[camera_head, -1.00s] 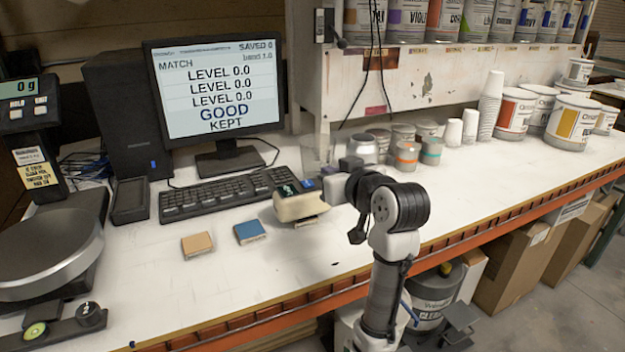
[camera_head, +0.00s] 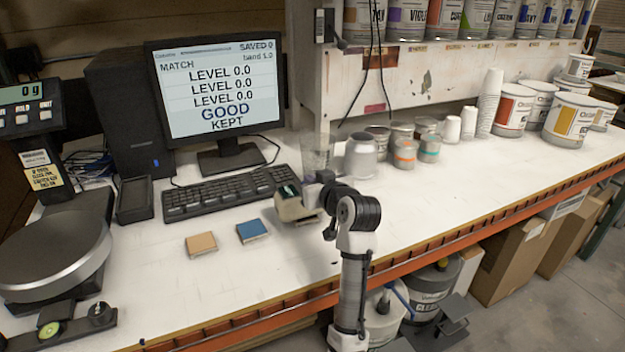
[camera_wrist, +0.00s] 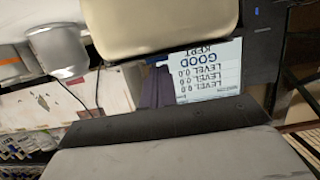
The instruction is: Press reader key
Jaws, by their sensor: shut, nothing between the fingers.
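The beige colour reader (camera_head: 290,210) stands on the white bench in front of the keyboard, its small dark display facing up. It fills the top of the wrist view as a large smooth beige shape (camera_wrist: 160,22). My gripper (camera_head: 309,192) is shut and empty, at the right side of the reader's top. It hides the part of the top where the blue key showed earlier. I cannot tell whether the fingertips touch the key. The monitor (camera_head: 218,92) reads MATCH, LEVEL 0.0 on several lines, GOOD, KEPT, and SAVED 0.
A tan sample card (camera_head: 201,244) and a blue one (camera_head: 251,231) lie left of the reader. The keyboard (camera_head: 228,193) is behind. A clear cup (camera_head: 317,152) and a metal canister (camera_head: 361,157) stand close behind my gripper. The scale (camera_head: 55,250) is at the left.

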